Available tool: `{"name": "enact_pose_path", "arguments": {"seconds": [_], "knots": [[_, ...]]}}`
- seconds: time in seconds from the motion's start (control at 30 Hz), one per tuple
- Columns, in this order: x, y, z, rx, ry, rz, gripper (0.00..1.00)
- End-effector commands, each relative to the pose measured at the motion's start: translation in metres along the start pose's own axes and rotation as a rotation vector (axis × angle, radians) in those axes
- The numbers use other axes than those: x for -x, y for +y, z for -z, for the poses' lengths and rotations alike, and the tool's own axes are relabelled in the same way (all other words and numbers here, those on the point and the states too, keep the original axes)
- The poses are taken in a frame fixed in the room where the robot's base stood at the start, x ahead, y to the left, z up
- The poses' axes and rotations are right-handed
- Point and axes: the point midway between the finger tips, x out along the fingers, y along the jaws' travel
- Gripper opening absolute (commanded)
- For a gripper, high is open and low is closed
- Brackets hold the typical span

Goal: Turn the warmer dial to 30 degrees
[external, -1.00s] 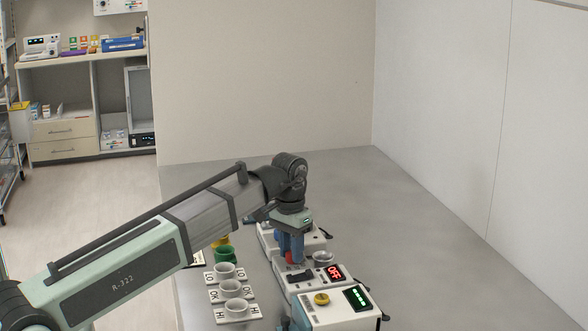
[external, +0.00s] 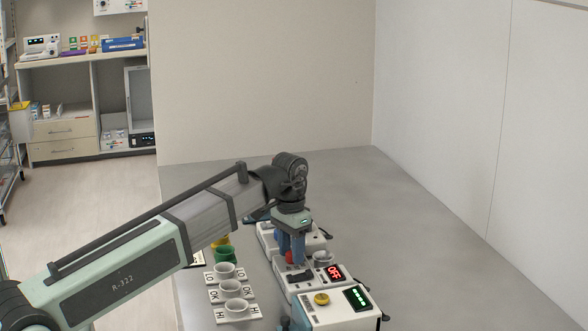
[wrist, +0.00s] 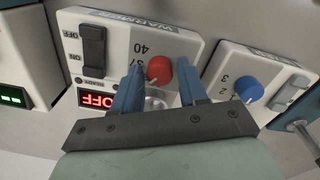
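The warmer (wrist: 185,50) is a white box labelled WARMER, with a red dial (wrist: 159,69) and printed marks 37 and 40 beside it. Its display (wrist: 97,99) reads OFF in red; in the external view the display (external: 334,272) also reads OFF. A black rocker switch (wrist: 94,50) sits beside ON and OFF labels. My gripper (wrist: 159,63) is open, its blue fingers on either side of the red dial. I cannot tell whether they touch it. In the external view my gripper (external: 291,261) points down over the warmer and partly hides the dial. Other scale marks are hidden.
A second white box with a blue dial (wrist: 249,89) stands beside the warmer. On its other side is a box with a yellow knob (external: 321,298) and green display. Several white cups (external: 234,289) stand on labelled plates to the left. The grey table (external: 370,210) is clear behind and right.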

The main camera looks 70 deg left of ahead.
Motion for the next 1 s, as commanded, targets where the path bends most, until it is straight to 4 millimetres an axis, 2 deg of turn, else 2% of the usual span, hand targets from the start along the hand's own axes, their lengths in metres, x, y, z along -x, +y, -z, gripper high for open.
{"name": "enact_pose_path", "arguments": {"seconds": [0.03, 0.13, 0.37, 0.53, 0.67, 1.0], "knots": [[0.0, 0.0, 0.0, 0.0, 0.0, 0.0, 0.47], [0.0, 0.0, 0.0, 0.0, 0.0, 0.0, 0.56], [0.0, 0.0, 0.0, 0.0, 0.0, 0.0, 0.56], [0.009, 0.0, 0.001, 0.0, 0.001, 0.0, 0.56], [0.025, 0.0, 0.001, 0.0, 0.002, 0.0, 0.56], [0.081, 0.0, 0.001, 0.0, 0.002, 0.0, 0.56]]}}
